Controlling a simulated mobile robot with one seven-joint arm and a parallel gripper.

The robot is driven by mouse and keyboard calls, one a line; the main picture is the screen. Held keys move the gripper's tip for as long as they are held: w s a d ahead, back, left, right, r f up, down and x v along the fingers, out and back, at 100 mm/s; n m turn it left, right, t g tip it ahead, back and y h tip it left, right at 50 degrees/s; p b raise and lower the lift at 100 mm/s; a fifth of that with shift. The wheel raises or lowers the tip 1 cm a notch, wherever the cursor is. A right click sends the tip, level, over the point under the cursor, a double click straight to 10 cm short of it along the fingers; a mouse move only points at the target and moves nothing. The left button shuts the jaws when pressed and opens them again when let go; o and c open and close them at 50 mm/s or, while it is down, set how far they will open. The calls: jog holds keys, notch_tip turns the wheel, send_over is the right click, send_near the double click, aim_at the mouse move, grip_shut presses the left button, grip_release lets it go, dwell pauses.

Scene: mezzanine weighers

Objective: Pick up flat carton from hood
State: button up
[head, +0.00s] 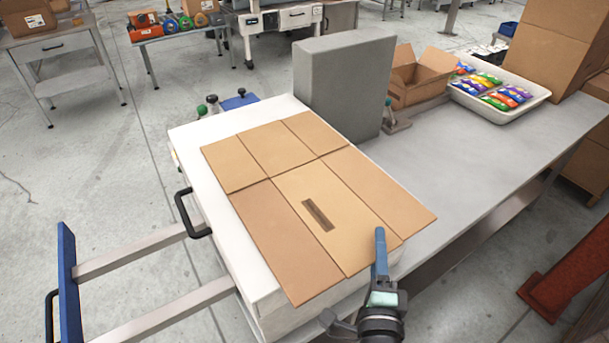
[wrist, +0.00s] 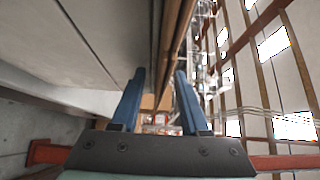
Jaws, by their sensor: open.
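The flat carton (head: 290,209) is a brown, creased sheet with a dark slot. It lies flat on the white hood (head: 191,155), and its near right edge reaches past the hood's side. My gripper (head: 380,240) is at that near right edge, with one blue finger showing against the carton in the head view. In the wrist view my gripper (wrist: 160,75) is open with its two blue fingers apart. The carton (wrist: 180,40) shows there edge-on as a thin brown strip in line with the gap. I cannot tell whether its edge is between the fingertips or whether they touch it.
A grey upright block (head: 345,85) stands at the back of the hood. On the grey table (head: 470,140) to the right are an open box (head: 419,76) and a white tray (head: 498,112) of colourful packets. A black handle (head: 192,215) sticks out at the hood's left side.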

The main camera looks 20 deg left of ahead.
grip_shut()
dwell(1.4)
